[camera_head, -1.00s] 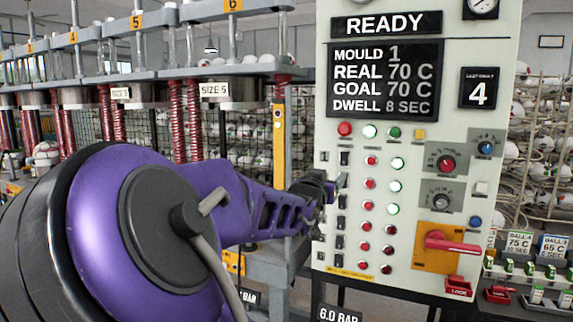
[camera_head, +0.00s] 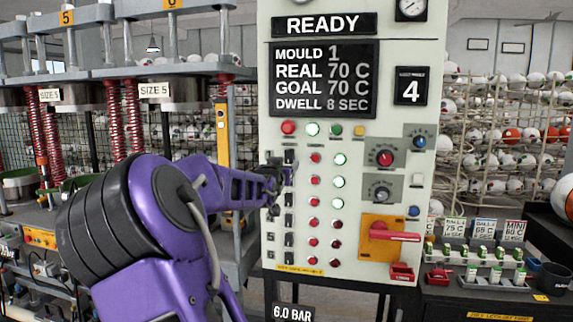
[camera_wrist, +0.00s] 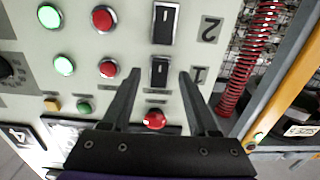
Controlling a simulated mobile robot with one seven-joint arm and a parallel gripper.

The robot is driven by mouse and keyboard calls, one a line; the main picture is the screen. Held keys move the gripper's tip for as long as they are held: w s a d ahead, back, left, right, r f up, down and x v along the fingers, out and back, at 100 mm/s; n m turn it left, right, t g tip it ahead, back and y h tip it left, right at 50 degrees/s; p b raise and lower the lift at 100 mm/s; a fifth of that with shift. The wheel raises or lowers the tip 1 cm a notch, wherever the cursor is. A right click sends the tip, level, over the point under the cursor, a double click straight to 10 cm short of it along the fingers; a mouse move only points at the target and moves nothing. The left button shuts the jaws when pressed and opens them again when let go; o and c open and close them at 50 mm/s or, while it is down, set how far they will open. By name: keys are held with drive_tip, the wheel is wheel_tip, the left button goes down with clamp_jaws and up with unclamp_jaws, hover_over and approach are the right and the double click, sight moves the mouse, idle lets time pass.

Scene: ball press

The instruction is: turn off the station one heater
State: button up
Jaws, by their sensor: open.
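The control panel (camera_head: 350,230) faces me, with a column of black switches down its left side. In the wrist view, the switch beside the label 1 (camera_wrist: 159,72) lies between my gripper's (camera_wrist: 159,78) two open fingers. The fingers are apart on either side of it; I cannot tell whether they touch the panel. Beside that switch are a red button (camera_wrist: 107,69) and a lit pale green lamp (camera_wrist: 64,66). In the head view, my gripper (camera_head: 277,174) is at the panel's left edge and hides part of the switch column.
The switch beside label 2 (camera_wrist: 165,23) is close by. A red knob-like button (camera_wrist: 154,119) is near my gripper's palm. A red handle (camera_head: 395,235) sticks out lower right on the panel.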

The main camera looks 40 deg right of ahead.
sight(289, 157)
drive_tip(key=shift+x, duration=1.25)
clamp_jaws()
